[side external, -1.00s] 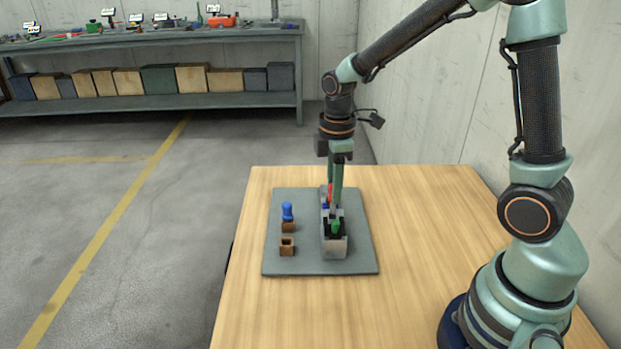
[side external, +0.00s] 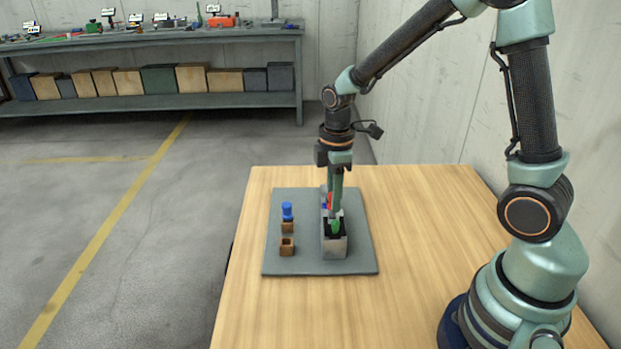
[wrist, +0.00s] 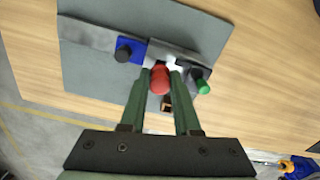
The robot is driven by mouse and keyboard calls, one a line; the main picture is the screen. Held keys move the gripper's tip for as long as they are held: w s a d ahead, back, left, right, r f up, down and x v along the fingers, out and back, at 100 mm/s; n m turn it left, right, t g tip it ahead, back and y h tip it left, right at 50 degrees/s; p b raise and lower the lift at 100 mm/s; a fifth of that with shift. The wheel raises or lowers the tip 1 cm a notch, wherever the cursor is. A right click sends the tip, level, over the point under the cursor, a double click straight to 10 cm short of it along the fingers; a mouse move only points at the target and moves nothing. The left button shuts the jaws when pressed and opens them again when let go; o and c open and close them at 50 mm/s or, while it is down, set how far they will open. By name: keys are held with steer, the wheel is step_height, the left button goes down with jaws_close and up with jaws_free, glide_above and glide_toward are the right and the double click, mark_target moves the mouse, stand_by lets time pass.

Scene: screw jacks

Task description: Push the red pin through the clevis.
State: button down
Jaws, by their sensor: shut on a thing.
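The red pin (wrist: 160,80) is between my fingertips in the wrist view, its rounded red end facing the camera. My gripper (wrist: 160,72) is shut on it. In the side view my gripper (side external: 334,210) points down at the grey metal fixture (side external: 335,248), and a bit of the red pin (side external: 330,201) shows beside the fingers. The pin is at the bright metal part (wrist: 158,50) of the fixture in the wrist view, which I take as the clevis. The pin's lower end and the hole are hidden, so I cannot tell how deep it sits.
A blue block with a black knob (wrist: 126,52) and a green knob (wrist: 203,87) flank the pin closely. Left of the fixture stand a brown block with a blue-topped piece (side external: 287,211) and an open brown block (side external: 287,246). All rest on a grey mat (side external: 300,266).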

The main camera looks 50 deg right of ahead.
steer(key=shift+f, duration=0.7)
steer(key=c, duration=0.6)
jaws_free()
steer(key=shift+o, duration=0.2)
step_height(320, 180, up, 12)
steer(key=shift+r, duration=0.1)
steer(key=s+a+r+m+t, duration=0.2)
steer(key=s+r+m+t, duration=0.2)
steer(key=s+m, duration=0.4)
steer(key=m+t, duration=0.1)
steer(key=m, duration=0.2)
steer(key=shift+s+r+t, duration=0.25)
steer(key=shift+s+t, duration=0.05)
steer(key=shift+s, duration=0.1)
